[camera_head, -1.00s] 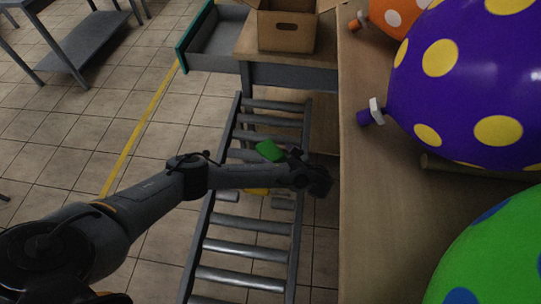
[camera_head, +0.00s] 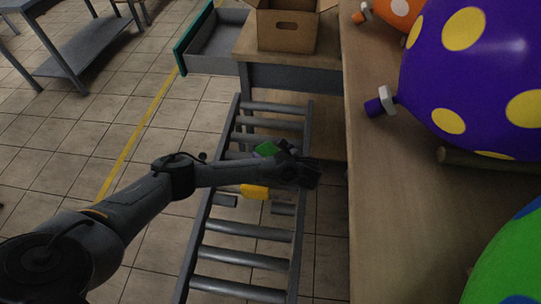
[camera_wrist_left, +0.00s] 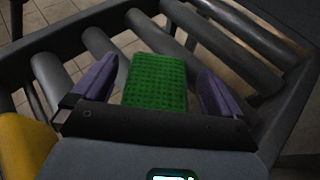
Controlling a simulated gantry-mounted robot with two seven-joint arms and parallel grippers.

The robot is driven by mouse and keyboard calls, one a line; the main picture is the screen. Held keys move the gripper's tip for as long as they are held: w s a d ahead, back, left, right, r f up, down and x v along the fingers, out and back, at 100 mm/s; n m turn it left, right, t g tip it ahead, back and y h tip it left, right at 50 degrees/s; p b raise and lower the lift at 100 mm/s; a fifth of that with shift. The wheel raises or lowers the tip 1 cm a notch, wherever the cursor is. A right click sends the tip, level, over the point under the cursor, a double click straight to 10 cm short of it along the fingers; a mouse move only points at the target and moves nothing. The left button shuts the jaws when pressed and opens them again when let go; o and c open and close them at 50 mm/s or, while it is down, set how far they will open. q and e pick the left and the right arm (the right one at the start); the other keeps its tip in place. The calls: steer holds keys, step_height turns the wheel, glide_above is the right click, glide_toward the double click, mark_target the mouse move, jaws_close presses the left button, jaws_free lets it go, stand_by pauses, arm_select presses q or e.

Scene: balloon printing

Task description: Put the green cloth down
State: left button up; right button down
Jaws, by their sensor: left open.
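The green cloth (camera_head: 266,149) is a small block-like piece over the grey roller rack, partly hidden by my left wrist in the head view. In the left wrist view the green cloth (camera_wrist_left: 155,82) lies between the two purple fingers of my left gripper (camera_wrist_left: 155,90), over the rollers. The fingers are spread, with a visible gap on the right side of the cloth. Whether the cloth rests fully on the rollers is hard to tell. In the head view my left gripper (camera_head: 308,174) is dark and its fingers are not clear. My right gripper is not in view.
The roller rack (camera_head: 245,257) stands on the tiled floor beside a wooden table (camera_head: 400,230) bearing large spotted balloons (camera_head: 470,70). A yellow item (camera_head: 255,191) is at the rack near my wrist. A cardboard box (camera_head: 286,28) sits on a bench behind.

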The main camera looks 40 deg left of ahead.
arm_select(q)
steer(key=c, duration=1.1)
steer(key=shift+o, duration=0.2)
steer(key=shift+r, duration=0.15)
